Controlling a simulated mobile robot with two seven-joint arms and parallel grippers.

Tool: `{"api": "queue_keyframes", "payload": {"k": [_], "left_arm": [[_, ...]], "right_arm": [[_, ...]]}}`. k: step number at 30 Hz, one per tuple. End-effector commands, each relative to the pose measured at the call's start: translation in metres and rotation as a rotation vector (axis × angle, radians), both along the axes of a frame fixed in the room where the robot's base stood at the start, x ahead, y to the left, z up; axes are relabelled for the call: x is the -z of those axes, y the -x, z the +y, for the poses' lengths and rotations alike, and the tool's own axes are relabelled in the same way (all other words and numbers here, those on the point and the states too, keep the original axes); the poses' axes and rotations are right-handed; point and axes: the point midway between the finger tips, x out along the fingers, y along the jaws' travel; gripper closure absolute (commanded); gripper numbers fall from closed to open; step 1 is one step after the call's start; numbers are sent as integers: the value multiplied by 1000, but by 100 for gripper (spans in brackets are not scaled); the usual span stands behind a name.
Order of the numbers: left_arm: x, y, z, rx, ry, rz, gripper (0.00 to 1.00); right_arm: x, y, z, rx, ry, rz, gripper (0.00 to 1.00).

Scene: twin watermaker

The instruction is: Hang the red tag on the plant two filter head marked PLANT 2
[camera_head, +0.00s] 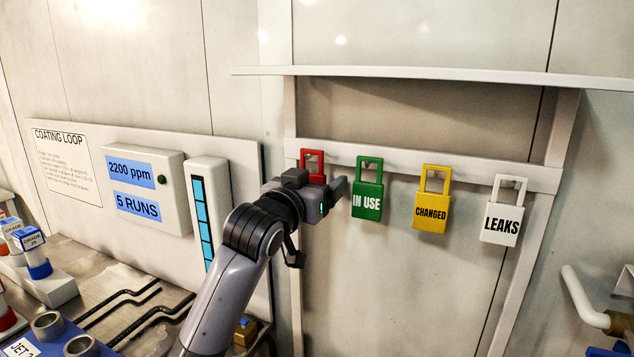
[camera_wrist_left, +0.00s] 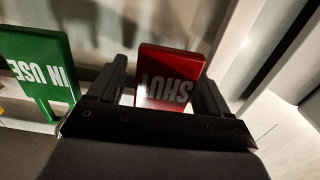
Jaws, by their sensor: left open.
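The red tag (camera_head: 313,160) hangs on the rail, first from the left, mostly hidden behind my left gripper in the head view. My left gripper (camera_head: 338,192) is in front of it, with its jaws open. In the left wrist view the red tag (camera_wrist_left: 167,78) reads SHUT upside down and shows between the two spread fingers of my left gripper (camera_wrist_left: 163,82). Dark gaps seem to separate it from the fingers; I cannot tell whether either touches. No filter head marked PLANT 2 shows. My right gripper is not in view.
A green IN USE tag (camera_head: 367,200) hangs close to the right of my left gripper. A yellow CHANGED tag (camera_head: 431,212) and a white LEAKS tag (camera_head: 502,223) hang further right. A shelf (camera_head: 430,74) juts out above the rail (camera_head: 460,172). The wall below the tags is clear.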

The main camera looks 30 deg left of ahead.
Motion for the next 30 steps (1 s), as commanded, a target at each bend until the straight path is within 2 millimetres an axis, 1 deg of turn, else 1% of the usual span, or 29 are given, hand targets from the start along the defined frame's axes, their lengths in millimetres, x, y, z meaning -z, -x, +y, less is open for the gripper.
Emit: {"api": "queue_keyframes", "payload": {"k": [1,5,12,15,19,25,26,28,29,30], "left_arm": [[-1,5,2,-6,-2,-5,18],[0,20,2,-7,-2,-5,18],[2,52,2,-5,-1,-5,18],[2,62,1,-4,-1,-3,18],[1,69,1,-4,-1,-3,18],[2,71,1,-3,-1,0,18],[4,71,1,-3,-2,5,18],[16,73,-1,-1,-4,33,18],[23,74,-2,0,-6,52,18],[38,76,-4,3,-10,87,18]], "right_arm": [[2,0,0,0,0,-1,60],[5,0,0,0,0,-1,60],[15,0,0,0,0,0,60],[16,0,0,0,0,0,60],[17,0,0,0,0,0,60],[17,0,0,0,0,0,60],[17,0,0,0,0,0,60],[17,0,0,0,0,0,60],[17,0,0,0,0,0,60],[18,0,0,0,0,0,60]]}}
